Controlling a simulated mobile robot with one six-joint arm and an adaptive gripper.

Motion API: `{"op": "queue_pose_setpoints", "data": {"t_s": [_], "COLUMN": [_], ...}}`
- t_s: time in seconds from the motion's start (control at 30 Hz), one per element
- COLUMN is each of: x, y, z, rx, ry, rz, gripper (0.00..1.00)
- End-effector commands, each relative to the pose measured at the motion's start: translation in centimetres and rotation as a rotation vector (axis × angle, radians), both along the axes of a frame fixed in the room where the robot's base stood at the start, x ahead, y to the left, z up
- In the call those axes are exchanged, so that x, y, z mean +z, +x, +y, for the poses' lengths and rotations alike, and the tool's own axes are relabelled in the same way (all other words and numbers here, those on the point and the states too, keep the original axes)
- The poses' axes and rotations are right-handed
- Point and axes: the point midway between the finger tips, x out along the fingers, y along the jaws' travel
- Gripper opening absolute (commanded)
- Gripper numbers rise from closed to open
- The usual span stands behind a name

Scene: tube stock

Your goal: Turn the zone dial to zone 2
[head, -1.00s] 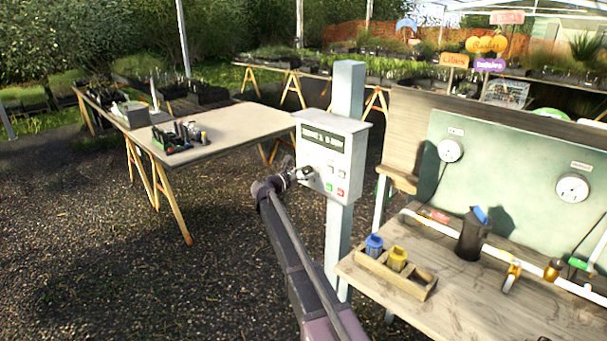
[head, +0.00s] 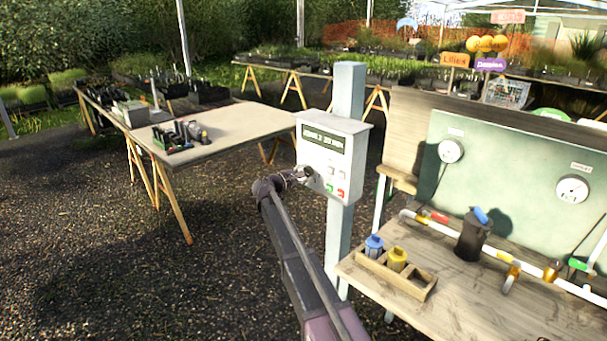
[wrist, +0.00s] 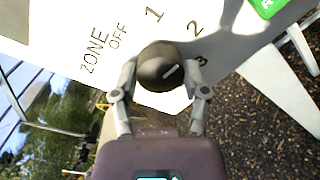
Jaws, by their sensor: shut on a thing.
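The zone dial (wrist: 158,66) is a dark round knob on the white control box (head: 328,155). In the wrist view it sits between both fingers of my gripper (wrist: 163,85), which is shut on it. OFF, 1, 2 and 3 are printed around the dial. Its pale pointer line slants up and right, nearer the 2 than the 3 as far as I can tell. In the head view my gripper (head: 303,175) meets the lower left of the box front and mostly hides the dial. The display (head: 323,139) is lit, but its text is too blurred to read surely.
The box hangs on a grey post (head: 348,95). Green and red buttons (head: 341,192) sit close right of the dial. A workbench (head: 470,290) with pipes and a wooden tray (head: 418,290) stands right. A table (head: 225,130) stands behind left. Gravel is open at left.

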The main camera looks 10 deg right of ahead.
Motion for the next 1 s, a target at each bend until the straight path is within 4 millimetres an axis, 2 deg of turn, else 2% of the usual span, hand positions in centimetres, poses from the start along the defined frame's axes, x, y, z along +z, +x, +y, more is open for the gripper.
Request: {"op": "queue_pose_setpoints", "data": {"t_s": [0.57,0.6,0.7,1.0], "x": [-0.02,-0.02,-0.02,0.0], "y": [-0.11,-0.11,-0.09,-0.03], "z": [-0.34,-0.34,-0.27,-0.08], "rx": [-0.006,-0.006,-0.005,-0.001], "ry": [0.029,0.029,0.029,0.029], "rz": [-0.039,-0.039,-0.038,-0.037], "gripper": [0.11,0.67,0.93,0.93]}}
